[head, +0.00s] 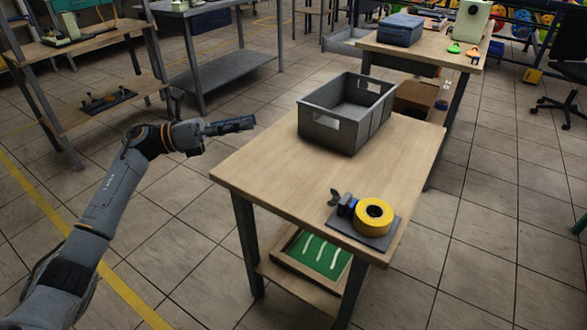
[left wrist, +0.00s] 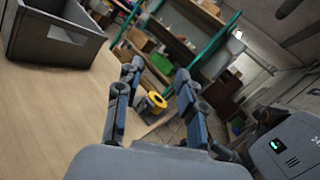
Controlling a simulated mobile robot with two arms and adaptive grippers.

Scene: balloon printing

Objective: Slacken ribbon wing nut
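A yellow ribbon roll (head: 374,215) sits on a small dark grey base plate (head: 360,235) at the near right corner of the wooden table. My left gripper (head: 248,123) is off the table's left side, well apart from the ribbon stand. In the left wrist view my left gripper (left wrist: 155,75) has its fingers spread with nothing held. The yellow roll (left wrist: 156,100) shows beyond and between them; the wing nut is too small to make out there. My right gripper is not in view.
A grey open bin (head: 345,110) stands at the table's far side. The wooden tabletop (head: 265,170) between bin and ribbon stand is bare. A green-bottomed tray (head: 318,254) lies on the lower shelf. Another bench (head: 430,50) stands behind.

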